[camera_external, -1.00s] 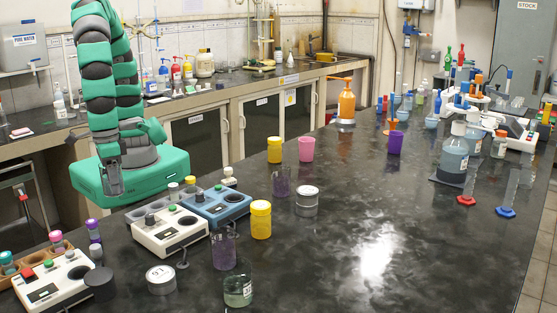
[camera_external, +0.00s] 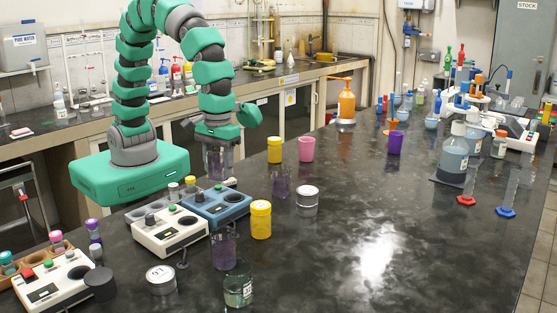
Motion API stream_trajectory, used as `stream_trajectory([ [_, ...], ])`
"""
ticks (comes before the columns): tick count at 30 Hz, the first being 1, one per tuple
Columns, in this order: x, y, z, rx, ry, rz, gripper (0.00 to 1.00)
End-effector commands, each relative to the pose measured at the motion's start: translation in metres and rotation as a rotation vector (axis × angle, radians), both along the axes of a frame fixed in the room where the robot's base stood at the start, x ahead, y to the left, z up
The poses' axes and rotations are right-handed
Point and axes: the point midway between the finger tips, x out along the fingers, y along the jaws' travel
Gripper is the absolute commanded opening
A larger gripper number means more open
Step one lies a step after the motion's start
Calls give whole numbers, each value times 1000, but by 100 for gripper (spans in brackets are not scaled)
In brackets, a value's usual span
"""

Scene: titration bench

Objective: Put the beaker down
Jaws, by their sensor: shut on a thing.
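My gripper (camera_external: 215,146) points down above the back-left part of the black bench (camera_external: 345,215). It is shut on a clear, greyish beaker (camera_external: 217,163), which hangs upright below it. In the picture the beaker's lower end is just behind the blue two-well device (camera_external: 217,206); I cannot tell how far its base is above the bench. My arm hides part of the beaker's top.
A yellow jar (camera_external: 275,150) and a pink cup (camera_external: 306,149) stand to the right. A purple-tinted beaker (camera_external: 281,182), a silver-lidded tin (camera_external: 307,195) and another yellow jar (camera_external: 260,219) stand nearer. The middle of the bench is clear.

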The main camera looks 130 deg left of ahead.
Motion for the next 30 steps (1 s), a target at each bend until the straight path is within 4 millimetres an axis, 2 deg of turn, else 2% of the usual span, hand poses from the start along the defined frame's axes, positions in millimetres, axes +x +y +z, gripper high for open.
stream_trajectory([
  [1,7,22,0,-2,0,40,27],
  [5,20,78,0,-1,-1,132,27],
  [9,27,142,-1,1,-2,238,27],
  [14,24,218,-2,11,-7,359,27],
  [18,12,280,-6,18,-3,463,27],
  [21,0,317,-8,24,0,525,27],
  [24,-10,346,-8,29,-1,574,27],
  [30,-28,384,-11,37,4,640,27],
])
